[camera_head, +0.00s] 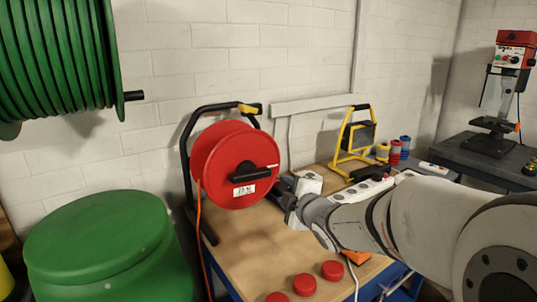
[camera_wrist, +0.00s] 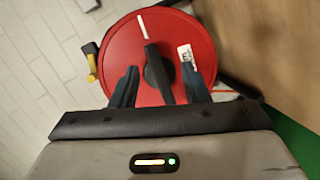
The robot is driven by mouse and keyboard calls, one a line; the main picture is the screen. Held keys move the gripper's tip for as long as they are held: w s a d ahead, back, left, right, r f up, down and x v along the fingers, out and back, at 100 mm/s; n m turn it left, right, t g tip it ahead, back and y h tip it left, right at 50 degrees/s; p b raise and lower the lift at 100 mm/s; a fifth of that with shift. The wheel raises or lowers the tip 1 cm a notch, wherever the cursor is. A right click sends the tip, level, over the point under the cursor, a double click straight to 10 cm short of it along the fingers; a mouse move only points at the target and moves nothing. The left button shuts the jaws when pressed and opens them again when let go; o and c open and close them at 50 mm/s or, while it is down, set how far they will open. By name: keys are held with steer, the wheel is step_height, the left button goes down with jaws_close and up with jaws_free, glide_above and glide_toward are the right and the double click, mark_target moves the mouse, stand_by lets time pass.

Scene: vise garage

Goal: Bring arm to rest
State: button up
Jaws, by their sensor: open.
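My gripper (camera_wrist: 160,88) is open in the wrist view, with its two dark fingers apart and the red cable reel (camera_wrist: 120,55) behind them. The reel's black handle (camera_wrist: 157,72) shows between the fingers; I cannot tell whether they touch it. In the head view my arm (camera_head: 390,220) reaches in from the right over the workbench (camera_head: 245,245). My gripper (camera_head: 284,190) is beside the right side of the red reel (camera_head: 222,160), partly hidden by my wrist. The reel hangs in a black stand (camera_head: 187,150).
A green barrel (camera_head: 100,235) stands left of the bench, below a green hose reel (camera_head: 60,55). Red round caps (camera_head: 304,284) lie at the bench front. A yellow work lamp (camera_head: 345,140), coloured spools (camera_head: 395,150) and a drill press (camera_head: 500,95) stand farther right.

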steer(key=s+d+m+g+h+p, duration=0.5)
steer(key=s+d+m+h, duration=0.1)
steer(key=s+d+m, duration=0.45)
steer(key=s+f+m+g+p, duration=0.1)
steer(key=s+m+g+p, duration=0.3)
steer(key=s, duration=1.3)
steer(key=m+g, duration=0.3)
steer(key=m, duration=0.1)
steer(key=shift+s, duration=0.1)
steer(key=shift+c, duration=0.5)
